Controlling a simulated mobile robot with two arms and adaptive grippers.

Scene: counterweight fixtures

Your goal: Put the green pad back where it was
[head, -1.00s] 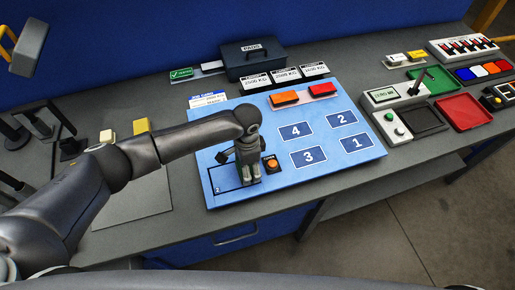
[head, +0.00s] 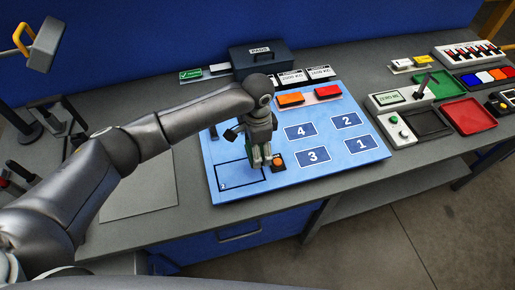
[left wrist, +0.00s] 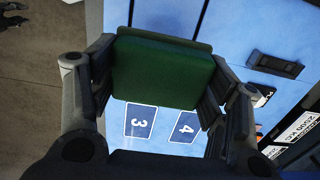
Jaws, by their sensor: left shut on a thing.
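The green pad (left wrist: 160,72) fills the middle of the left wrist view, between the two fingers of my left gripper (left wrist: 158,90). The gripper is shut on the pad. The pad is hardly visible in the head view. An orange pad (head: 290,99) and a red pad (head: 327,91) lie on a pale strip at the board's back. My right gripper is not in view.
Numbered squares (head: 313,156) cover the board's right half and are clear. A dark box (head: 262,58) and weight labels stand behind the board.

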